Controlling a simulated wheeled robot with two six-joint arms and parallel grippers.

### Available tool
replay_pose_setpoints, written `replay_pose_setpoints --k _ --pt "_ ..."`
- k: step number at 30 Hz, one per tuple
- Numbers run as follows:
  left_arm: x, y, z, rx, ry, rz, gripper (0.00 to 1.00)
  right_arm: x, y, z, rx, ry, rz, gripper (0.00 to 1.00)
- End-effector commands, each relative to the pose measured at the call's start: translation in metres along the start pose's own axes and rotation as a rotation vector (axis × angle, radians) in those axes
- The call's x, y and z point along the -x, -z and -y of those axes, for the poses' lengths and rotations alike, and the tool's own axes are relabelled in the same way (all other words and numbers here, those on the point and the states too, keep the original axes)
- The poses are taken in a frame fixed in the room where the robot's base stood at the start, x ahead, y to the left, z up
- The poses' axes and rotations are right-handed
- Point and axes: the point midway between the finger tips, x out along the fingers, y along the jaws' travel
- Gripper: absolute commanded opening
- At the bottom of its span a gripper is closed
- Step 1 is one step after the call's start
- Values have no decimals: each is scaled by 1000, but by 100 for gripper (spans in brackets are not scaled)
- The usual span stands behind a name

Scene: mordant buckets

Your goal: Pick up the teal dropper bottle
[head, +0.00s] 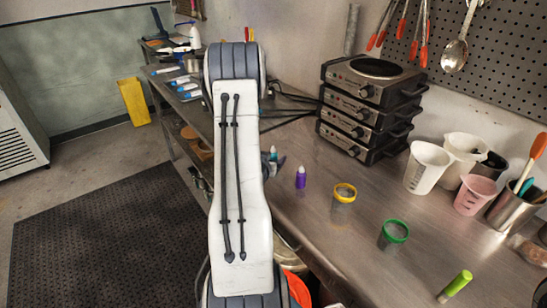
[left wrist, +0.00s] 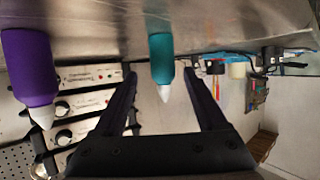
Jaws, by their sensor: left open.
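The teal dropper bottle (left wrist: 160,58), with a white tip, shows in the left wrist view, where the picture is upside down. It lies in the gap between the two fingers of my left gripper (left wrist: 160,78), which is open. I cannot tell whether a finger touches it. In the head view the bottle (head: 273,155) stands on the steel counter, partly hidden by my left gripper (head: 277,162) and close beside my arm. My right gripper is not in view.
A purple dropper bottle (head: 300,178) stands just right of the gripper; it also shows in the left wrist view (left wrist: 30,68). Yellow-rimmed (head: 344,194) and green-rimmed (head: 394,235) jars stand nearer. Stacked hot plates (head: 367,108) stand behind. Bare counter (head: 350,245) lies between.

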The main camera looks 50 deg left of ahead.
Motion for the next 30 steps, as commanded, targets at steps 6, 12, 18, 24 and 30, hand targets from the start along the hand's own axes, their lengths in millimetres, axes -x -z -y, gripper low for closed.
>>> replay_pose_setpoints --k 6,12,18,24,30 --pt "-17 2 1 1 -1 1 74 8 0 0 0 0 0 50" --pt "-46 3 5 0 -1 2 74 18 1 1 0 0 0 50" --pt "-59 2 8 2 3 1 74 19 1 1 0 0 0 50" --pt "-59 2 8 2 3 1 66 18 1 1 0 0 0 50" --pt "-58 2 8 2 3 1 0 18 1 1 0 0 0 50"
